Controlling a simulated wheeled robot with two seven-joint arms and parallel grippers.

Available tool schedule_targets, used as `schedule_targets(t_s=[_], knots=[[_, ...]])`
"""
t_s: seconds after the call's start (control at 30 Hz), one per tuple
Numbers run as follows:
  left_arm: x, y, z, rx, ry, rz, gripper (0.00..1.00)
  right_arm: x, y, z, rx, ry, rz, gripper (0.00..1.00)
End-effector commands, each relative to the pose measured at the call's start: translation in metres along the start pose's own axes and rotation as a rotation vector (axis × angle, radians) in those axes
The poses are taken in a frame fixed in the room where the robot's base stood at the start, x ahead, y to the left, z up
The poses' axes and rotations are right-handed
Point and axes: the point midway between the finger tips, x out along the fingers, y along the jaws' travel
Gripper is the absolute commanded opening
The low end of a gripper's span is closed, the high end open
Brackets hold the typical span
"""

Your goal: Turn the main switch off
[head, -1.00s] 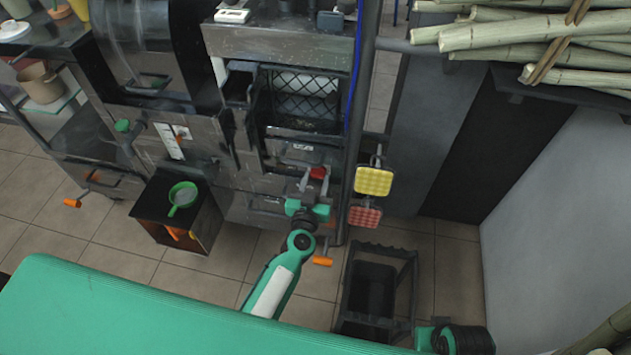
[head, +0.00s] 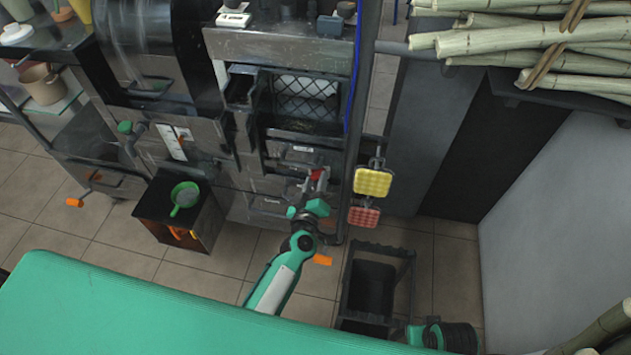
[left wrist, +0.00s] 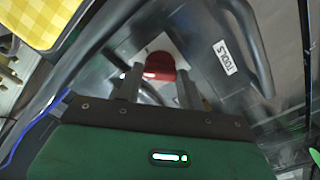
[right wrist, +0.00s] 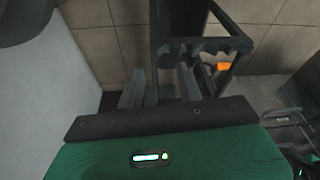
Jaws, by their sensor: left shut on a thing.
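The red main switch (head: 319,174) is on the front of the grey machine, near its right edge. It shows as a red knob on a pale plate in the left wrist view (left wrist: 160,65). My left gripper (head: 313,184) is at the switch, with its fingers on either side of the knob (left wrist: 157,82), shut on it. The fingers hide part of the switch in the head view. My right gripper (right wrist: 160,88) is open, its fingers apart with nothing held between them, near a dark rack.
Yellow (head: 372,182) and red (head: 363,216) waffle-patterned pads hang right of the switch. A dark rack (head: 408,257) stands on the floor at right. A drawer labelled TOOLS (left wrist: 224,57) has a handle close to my left gripper. Sugarcane stalks (head: 540,35) lie upper right.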

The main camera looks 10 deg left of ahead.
Motion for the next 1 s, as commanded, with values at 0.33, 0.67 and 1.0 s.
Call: schedule_targets(t_s=[0.33, 0.67, 1.0], knots=[[0.0, -0.001, 0.001, -0.33, -0.001, -0.001, 0.15, 0.003, -0.001, 0.006, 0.0, -0.016, -0.001, 0.36], [0.0, -0.001, 0.001, -0.619, 0.0, -0.001, 0.15, -0.008, -0.002, 0.003, -0.001, -0.001, -0.002, 0.36], [0.0, -0.001, 0.001, -0.807, 0.0, -0.001, 0.15, -0.018, -0.001, 0.004, -0.001, 0.001, -0.001, 0.36]])
